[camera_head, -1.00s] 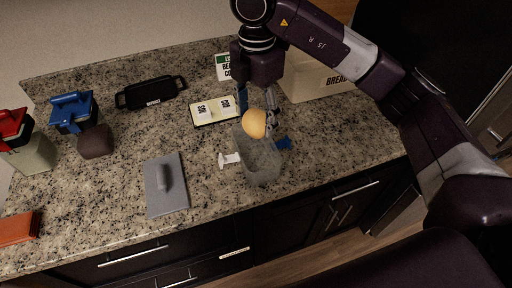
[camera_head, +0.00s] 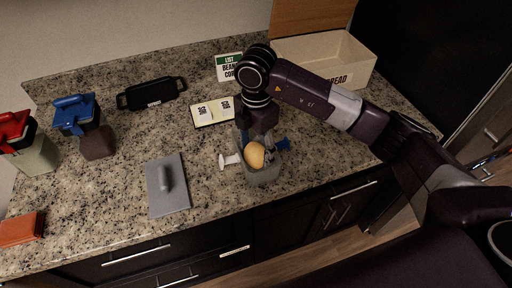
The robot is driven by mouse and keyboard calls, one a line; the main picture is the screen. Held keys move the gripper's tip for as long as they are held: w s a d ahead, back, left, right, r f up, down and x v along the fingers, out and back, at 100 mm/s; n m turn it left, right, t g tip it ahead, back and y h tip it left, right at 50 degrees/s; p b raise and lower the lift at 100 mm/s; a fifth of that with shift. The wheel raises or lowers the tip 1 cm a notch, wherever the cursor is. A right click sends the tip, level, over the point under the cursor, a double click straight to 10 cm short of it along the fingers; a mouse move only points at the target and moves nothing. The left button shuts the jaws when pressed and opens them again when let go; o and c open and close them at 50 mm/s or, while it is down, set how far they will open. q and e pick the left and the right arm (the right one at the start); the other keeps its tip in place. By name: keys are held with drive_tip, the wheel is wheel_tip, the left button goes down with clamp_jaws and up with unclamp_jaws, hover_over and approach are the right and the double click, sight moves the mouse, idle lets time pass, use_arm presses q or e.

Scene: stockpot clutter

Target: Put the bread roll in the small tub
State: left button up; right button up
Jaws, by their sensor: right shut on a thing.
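My left gripper is not in view.
A bread bin (camera_head: 325,62) stands open at the back right. A grey trowel-like board (camera_head: 168,185) lies left of the tub. A white small item (camera_head: 228,161) and a blue item (camera_head: 282,144) flank the tub. Blue-lidded (camera_head: 75,115) and red-lidded (camera_head: 28,150) containers stand far left.

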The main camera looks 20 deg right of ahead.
sight(256, 149)
drive_tip(key=shift+f, duration=0.15)
drive_tip(key=o, duration=1.1)
drive_tip(key=shift+o, duration=0.2)
drive_tip(key=shift+r, duration=0.3)
wheel_tip(256, 149, up, 12)
drive_tip(key=b, duration=0.2)
drive_tip(key=shift+f, duration=0.15)
